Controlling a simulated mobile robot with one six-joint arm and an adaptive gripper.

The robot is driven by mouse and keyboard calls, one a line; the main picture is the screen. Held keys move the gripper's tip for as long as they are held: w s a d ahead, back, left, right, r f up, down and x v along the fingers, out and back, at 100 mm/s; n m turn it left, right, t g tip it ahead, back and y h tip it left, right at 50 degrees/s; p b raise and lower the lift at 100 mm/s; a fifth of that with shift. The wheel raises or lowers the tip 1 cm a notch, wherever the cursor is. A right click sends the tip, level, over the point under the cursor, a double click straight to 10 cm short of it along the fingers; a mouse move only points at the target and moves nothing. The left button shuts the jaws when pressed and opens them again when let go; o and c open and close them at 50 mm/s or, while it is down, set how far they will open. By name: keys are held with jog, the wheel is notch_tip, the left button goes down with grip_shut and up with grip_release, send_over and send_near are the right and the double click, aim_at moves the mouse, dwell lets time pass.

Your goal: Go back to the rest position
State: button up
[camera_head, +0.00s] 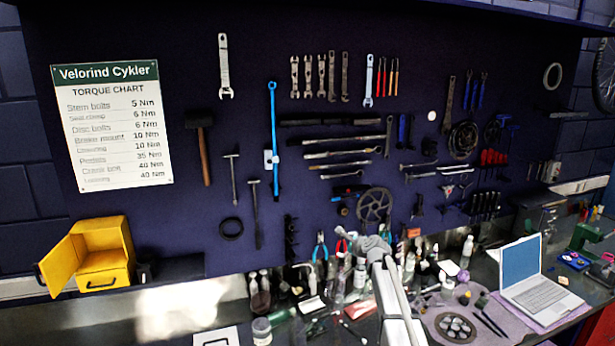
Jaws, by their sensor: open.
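My arm shows at the bottom centre of the head view, rising in front of the bench with a grey rounded joint at its top. My gripper cannot be made out in this view, and no fingertips show. The arm's upper part stands in front of the crowded back of the workbench (185,322) and hides some bottles and tools there. I see nothing held.
A dark tool wall (330,220) with many hung tools fills the back. A yellow cabinet (105,268) with its door open stands at the left. An open laptop (540,295) and a round tray (430,325) are at the right. The left bench is fairly clear.

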jog(key=s+d+f+n+g+h+b, duration=0.1)
jog(key=s+f+n+g+b, duration=0.3)
jog(key=s, duration=1)
jog(key=s+d+f+n+g+h+b, duration=0.1)
jog(key=s+f+n+g+h+b, duration=0.1)
jog(key=s+f+n, duration=0.8)
jog(key=s+d+f+n+g+h+b, duration=0.1)
jog(key=s+f+n+g+b, duration=0.4)
jog(key=s, duration=1.3)
notch_tip(320, 180, down, 4)
jog(key=n+h+b, duration=0.1)
jog(key=n, duration=0.1)
jog(key=shift+d+f+n+g, duration=0.25)
jog(key=shift+n+g, duration=0.05)
